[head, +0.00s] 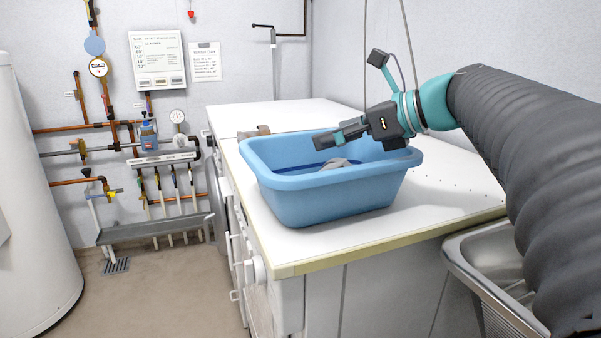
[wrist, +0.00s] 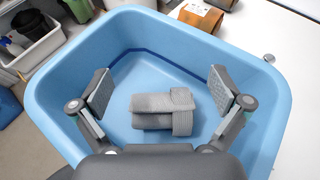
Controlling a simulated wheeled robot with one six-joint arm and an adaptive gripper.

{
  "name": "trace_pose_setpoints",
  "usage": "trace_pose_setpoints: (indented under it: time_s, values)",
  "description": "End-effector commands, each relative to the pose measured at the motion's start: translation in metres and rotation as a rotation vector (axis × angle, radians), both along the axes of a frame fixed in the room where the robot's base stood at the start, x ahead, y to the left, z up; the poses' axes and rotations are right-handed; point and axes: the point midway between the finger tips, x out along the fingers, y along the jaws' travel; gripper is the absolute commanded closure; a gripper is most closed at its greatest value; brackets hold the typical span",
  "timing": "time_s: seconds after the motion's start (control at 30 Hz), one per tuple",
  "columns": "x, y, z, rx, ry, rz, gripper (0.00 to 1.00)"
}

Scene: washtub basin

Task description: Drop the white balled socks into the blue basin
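The balled socks (wrist: 163,111) look light grey rather than plain white. They lie on the floor of the blue basin (wrist: 268,110), between and beyond my fingers in the wrist view. In the head view only a pale part of the socks (head: 335,164) shows over the rim of the basin (head: 335,196), which stands on the white worktop. My gripper (wrist: 160,90) is open and empty, with its two pads wide apart. In the head view my gripper (head: 328,139) is over the basin opening, apart from the socks.
A brown item (head: 254,131) lies on the worktop (head: 440,190) behind the basin; a brown box also shows in the wrist view (wrist: 199,17). A metal sink (head: 485,262) is at the right front. Pipes and gauges line the left wall.

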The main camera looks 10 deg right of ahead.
Motion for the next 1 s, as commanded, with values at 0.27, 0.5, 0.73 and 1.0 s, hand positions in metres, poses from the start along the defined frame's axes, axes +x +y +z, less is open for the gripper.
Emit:
trace_pose_setpoints:
  time_s: [0.27, 0.5, 0.73, 1.0]
  values:
    - [-0.001, -0.002, 0.001, 0.000, 0.000, -0.001, 0.00]
    - [-0.017, -0.023, 0.011, -0.001, -0.001, -0.005, 0.00]
    - [-0.041, -0.052, 0.027, 0.000, -0.002, -0.006, 0.00]
    - [-0.063, -0.078, 0.041, -0.001, -0.001, -0.003, 0.00]
